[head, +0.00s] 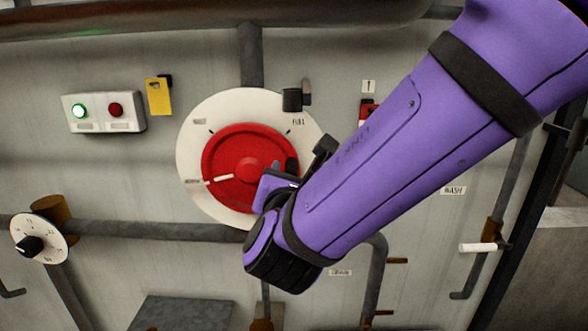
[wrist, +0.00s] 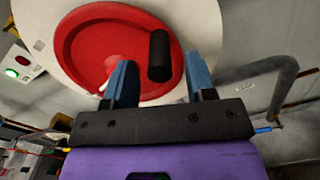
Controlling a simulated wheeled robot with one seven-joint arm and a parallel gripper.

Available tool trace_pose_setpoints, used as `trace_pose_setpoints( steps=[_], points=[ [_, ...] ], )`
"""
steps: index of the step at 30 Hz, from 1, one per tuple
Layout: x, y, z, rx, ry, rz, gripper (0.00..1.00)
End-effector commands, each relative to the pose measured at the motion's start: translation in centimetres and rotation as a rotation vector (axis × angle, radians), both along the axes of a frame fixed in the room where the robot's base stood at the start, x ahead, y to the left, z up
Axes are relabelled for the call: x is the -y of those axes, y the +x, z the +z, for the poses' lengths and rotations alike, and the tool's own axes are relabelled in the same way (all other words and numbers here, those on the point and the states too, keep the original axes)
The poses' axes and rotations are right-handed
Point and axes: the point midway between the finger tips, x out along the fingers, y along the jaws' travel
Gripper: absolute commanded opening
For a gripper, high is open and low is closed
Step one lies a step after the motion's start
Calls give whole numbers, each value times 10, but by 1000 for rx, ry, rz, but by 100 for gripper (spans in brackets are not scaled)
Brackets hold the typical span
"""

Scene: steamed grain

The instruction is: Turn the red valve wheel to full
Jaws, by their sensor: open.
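The red valve wheel (head: 228,150) sits on a round white plate (head: 193,150) on the wall. Its white pointer (head: 218,180) points left, toward a small label at the plate's left edge. The FULL label (head: 299,122) is at the plate's upper right. In the wrist view, the red wheel (wrist: 95,45) carries a black handle (wrist: 159,52) that sticks out from its face. My gripper (wrist: 160,68) is open, with one blue finger on each side of the handle in the picture. I cannot tell whether they touch it. In the head view, my gripper (head: 280,183) partly covers the wheel's lower right.
A black block (head: 292,100) is fixed at the plate's upper right. A box with green and red lights (head: 103,112) and a yellow tag (head: 158,96) are at upper left. A dial (head: 38,240) is at lower left. Grey pipes (head: 155,231) run along the wall.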

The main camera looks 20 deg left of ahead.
Motion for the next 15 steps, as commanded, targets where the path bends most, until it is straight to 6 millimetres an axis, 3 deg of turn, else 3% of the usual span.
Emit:
trace_pose_setpoints(
  steps=[6,15],
  points=[
    [-6,28,0,-1,1,-2,51],
    [-9,37,0,0,0,-1,51]
  ],
)
